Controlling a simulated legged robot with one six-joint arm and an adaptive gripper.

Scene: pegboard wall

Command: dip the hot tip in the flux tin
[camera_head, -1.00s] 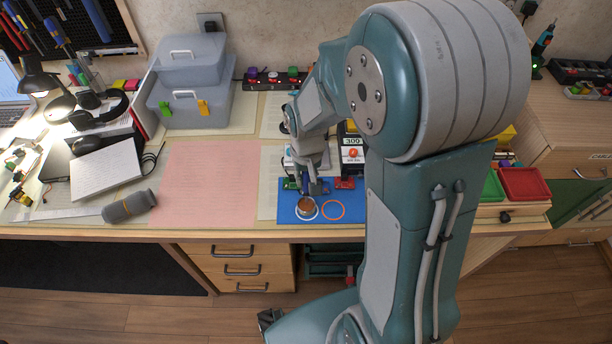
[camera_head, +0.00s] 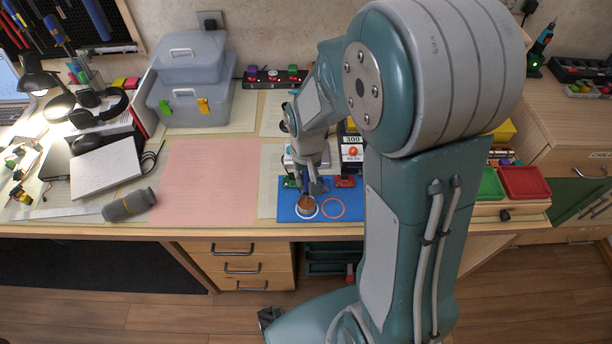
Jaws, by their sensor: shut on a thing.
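The flux tin (camera_head: 305,203), small and round with a brown top, stands inside a white ring on the blue mat (camera_head: 288,206) at the bench's front edge. My gripper (camera_head: 314,186) is just above and behind the tin, pointing down. It is shut on a dark, slim thing that appears to be the soldering iron (camera_head: 316,189). The iron's tip is too small to make out, and I cannot tell whether it touches the flux. The station with the display reading 300 (camera_head: 352,141) stands behind to the right, partly hidden by my arm.
An empty orange ring (camera_head: 333,208) lies right of the tin. A red block (camera_head: 344,181) and a green one (camera_head: 291,182) are at the mat's back. The pink sheet (camera_head: 208,180) to the left is clear. Red and green trays (camera_head: 524,182) are at right.

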